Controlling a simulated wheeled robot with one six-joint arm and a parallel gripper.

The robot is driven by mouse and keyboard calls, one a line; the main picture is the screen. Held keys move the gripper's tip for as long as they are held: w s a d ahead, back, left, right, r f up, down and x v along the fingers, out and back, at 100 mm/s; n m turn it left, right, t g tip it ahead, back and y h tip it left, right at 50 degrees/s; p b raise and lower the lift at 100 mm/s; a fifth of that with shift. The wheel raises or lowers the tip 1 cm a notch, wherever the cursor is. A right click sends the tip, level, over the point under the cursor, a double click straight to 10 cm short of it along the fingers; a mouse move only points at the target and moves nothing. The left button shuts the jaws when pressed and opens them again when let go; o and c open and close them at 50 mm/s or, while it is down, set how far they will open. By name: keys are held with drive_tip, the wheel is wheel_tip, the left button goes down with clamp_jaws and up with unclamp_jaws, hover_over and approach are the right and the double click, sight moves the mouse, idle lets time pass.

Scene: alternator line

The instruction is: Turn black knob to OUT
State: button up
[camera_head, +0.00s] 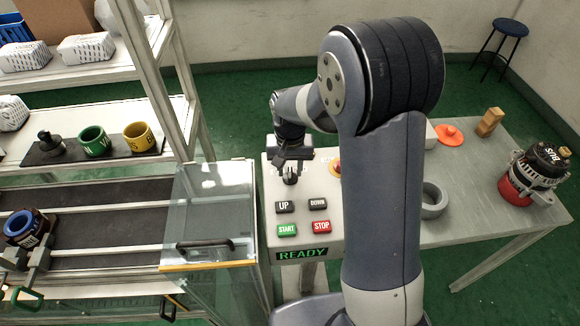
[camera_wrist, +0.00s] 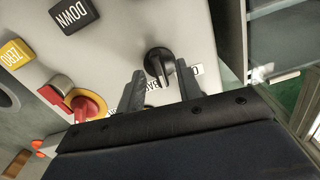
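The black knob (camera_head: 290,178) sits on the upper left of the light grey control panel (camera_head: 330,247). In the wrist view the black knob (camera_wrist: 158,62) shows its grip bar pointing roughly down the picture, towards my gripper.
The panel carries the UP button (camera_head: 285,207), DOWN button (camera_head: 318,204), START button (camera_head: 286,230), STOP button (camera_head: 321,227) and a READY display (camera_head: 302,254). A red and yellow stop knob (camera_wrist: 87,106) lies close to my gripper. A glass guard (camera_head: 210,215) stands left of the panel.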

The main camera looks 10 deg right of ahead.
drive_tip(key=shift+f, duration=0.25)
clamp_jaws()
drive_tip(key=shift+n, duration=0.4)
drive_tip(key=n+b, duration=0.1)
drive_tip(key=n, duration=0.3)
drive_tip(key=shift+n, duration=0.3)
drive_tip(key=n+b, duration=0.1)
drive_tip(key=n, duration=0.3)
drive_tip(key=shift+n, duration=0.3)
idle(0.5)
